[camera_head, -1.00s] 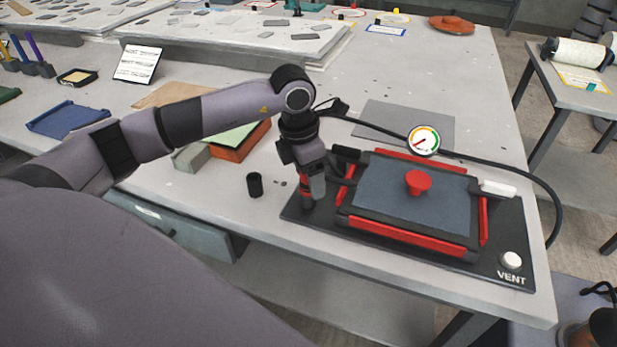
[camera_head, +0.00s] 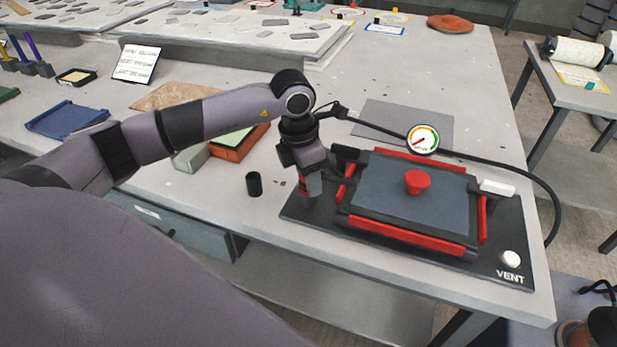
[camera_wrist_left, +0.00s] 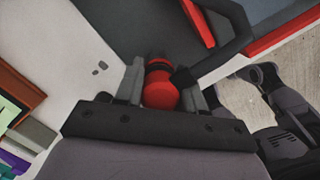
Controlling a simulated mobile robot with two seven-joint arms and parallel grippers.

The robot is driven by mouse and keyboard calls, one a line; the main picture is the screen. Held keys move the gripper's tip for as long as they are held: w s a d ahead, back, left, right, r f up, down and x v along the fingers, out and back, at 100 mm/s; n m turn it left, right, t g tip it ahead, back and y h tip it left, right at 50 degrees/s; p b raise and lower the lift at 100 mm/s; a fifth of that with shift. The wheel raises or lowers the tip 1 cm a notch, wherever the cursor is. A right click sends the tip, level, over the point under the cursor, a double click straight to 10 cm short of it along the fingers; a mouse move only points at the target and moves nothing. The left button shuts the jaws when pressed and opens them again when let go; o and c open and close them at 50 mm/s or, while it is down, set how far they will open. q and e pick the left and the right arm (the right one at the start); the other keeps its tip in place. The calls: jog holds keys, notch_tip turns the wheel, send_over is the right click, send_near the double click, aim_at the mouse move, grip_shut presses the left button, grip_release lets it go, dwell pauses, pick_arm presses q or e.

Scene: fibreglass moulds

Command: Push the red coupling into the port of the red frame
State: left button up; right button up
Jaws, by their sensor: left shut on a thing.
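My left gripper (camera_head: 308,190) is at the left edge of the red frame's black base plate, pointing down. It is shut on the red coupling (camera_wrist_left: 160,88), whose round red end shows between the fingers in the wrist view. In the head view the coupling is mostly hidden by the fingers. The red frame (camera_head: 405,237) has red bars around a grey panel with a red knob (camera_head: 417,181). Its black port part (camera_head: 345,154) is at the upper left corner, right of my gripper. I cannot tell whether the coupling touches the port. My right gripper is not in view.
A gauge (camera_head: 423,139) with a black hose stands behind the frame. A white VENT button (camera_head: 511,259) is at the plate's right corner. A small black cup (camera_head: 254,184) stands left of my gripper.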

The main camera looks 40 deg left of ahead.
pick_arm(q)
notch_tip(320, 180, up, 20)
jog(key=shift+b, duration=0.35)
jog(key=shift+f, duration=0.1)
notch_tip(320, 180, down, 13)
jog(key=shift+p, duration=1.05)
jog(key=shift+f, duration=0.15)
jog(key=shift+f+b, duration=2.05)
jog(key=shift+f, duration=0.7)
